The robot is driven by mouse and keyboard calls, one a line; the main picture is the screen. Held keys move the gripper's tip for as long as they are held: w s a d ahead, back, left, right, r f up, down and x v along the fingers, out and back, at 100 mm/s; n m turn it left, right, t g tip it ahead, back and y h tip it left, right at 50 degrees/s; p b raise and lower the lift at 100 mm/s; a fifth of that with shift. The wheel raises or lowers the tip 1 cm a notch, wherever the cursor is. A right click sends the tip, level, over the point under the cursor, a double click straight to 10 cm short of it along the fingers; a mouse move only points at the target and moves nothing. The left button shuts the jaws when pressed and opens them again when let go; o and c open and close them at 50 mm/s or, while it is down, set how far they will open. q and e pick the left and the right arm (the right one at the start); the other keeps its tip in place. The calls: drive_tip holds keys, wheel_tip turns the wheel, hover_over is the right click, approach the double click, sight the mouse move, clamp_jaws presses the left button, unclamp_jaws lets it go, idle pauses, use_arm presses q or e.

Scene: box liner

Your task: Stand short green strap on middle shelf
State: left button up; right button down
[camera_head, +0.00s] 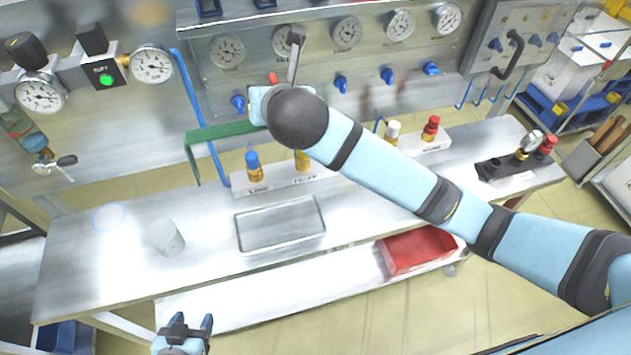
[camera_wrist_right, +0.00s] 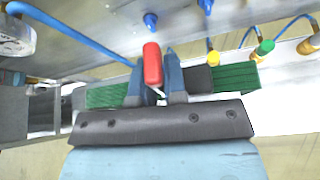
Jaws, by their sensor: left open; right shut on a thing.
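The green strap (camera_head: 222,132) is a long flat band with its left end bent downward. In the head view it sticks out to the left of my right gripper (camera_head: 264,104), above the steel bench. In the wrist view the strap (camera_wrist_right: 236,77) runs across behind the fingers of my right gripper (camera_wrist_right: 156,82) and shows on both sides. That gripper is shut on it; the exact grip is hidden. My left gripper (camera_head: 187,328) is open and empty at the bottom. The bench has a top (camera_head: 85,265) and a lower shelf (camera_head: 225,300); I cannot tell which shelf counts as the middle one.
A clear cup (camera_head: 166,238), a metal tray (camera_head: 243,240) and a white block with valves (camera_head: 285,180) stand on the bench top. A red bin (camera_head: 420,252) is on the lower shelf. A red handle (camera_wrist_right: 152,64) shows at the right fingers. A gauge panel stands behind.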

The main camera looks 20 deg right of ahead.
drive_tip(key=shift+w+a+r, duration=0.35)
drive_tip(key=shift+a+r, duration=0.25)
drive_tip(key=shift+r, duration=0.05)
drive_tip(key=shift+w+a+f, duration=0.1)
drive_tip(key=shift+w+a, duration=0.05)
wheel_tip(320, 180, down, 19)
drive_tip(key=p, duration=0.1)
drive_tip(key=shift+s, duration=0.2)
drive_tip(key=shift+f, duration=0.1)
drive_tip(key=c, duration=1.6)
unclamp_jaws()
drive_tip(key=shift+f, duration=0.1)
drive_tip(key=o, duration=0.4)
drive_tip(key=shift+o, duration=0.2)
drive_tip(key=v, duration=1.2)
drive_tip(key=shift+b, duration=0.45)
